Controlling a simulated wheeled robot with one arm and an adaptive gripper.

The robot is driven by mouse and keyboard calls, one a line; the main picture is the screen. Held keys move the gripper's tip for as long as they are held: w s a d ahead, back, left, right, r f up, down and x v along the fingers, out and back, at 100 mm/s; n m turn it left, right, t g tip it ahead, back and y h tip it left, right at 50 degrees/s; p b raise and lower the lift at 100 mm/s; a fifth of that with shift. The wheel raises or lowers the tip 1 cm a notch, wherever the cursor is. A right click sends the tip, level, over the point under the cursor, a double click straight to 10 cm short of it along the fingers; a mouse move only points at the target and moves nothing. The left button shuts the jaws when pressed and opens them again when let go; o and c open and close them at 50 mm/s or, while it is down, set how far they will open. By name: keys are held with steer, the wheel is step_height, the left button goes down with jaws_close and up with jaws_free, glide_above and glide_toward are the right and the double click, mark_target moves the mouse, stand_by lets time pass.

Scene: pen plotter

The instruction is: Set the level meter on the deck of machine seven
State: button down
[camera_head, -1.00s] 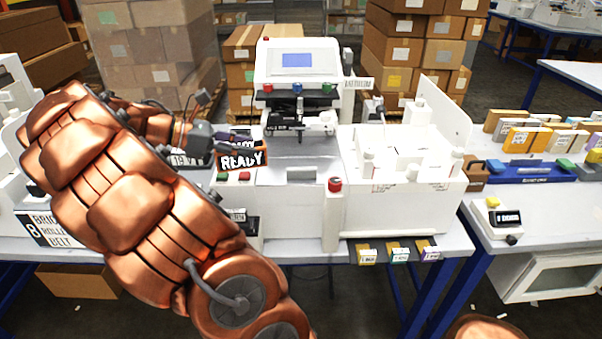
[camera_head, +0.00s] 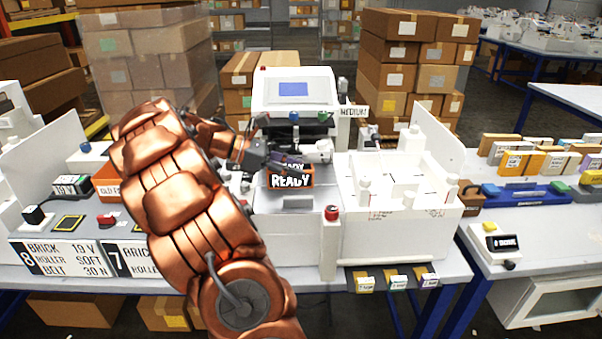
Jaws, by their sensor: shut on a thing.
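My gripper (camera_head: 268,160) is shut on a small orange and black device, which I take for the level meter (camera_head: 291,179). A "7 BRICK ROLLER" placard (camera_head: 122,260) stands to the left of this machine, partly hidden by my arm. The fingers are small and partly merge with the device.
A red-topped white post (camera_head: 331,212) stands at the deck's front right. A white walled tray section (camera_head: 400,235) adjoins on the right. An "8" placard (camera_head: 60,258) and an orange box (camera_head: 108,182) are on the left. A white device (camera_head: 497,240) sits on the right table.

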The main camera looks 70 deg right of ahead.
steer(key=d, duration=0.1)
steer(key=s+d, duration=0.1)
steer(key=shift+d+f, duration=0.1)
steer(key=shift+d, duration=0.2)
steer(key=shift+f+p, duration=0.5)
steer(key=shift+f, duration=1.25)
steer(key=c, duration=0.7)
jaws_free()
steer(key=shift+f, duration=0.15)
steer(key=b+v, duration=0.1)
steer(key=v, duration=1.1)
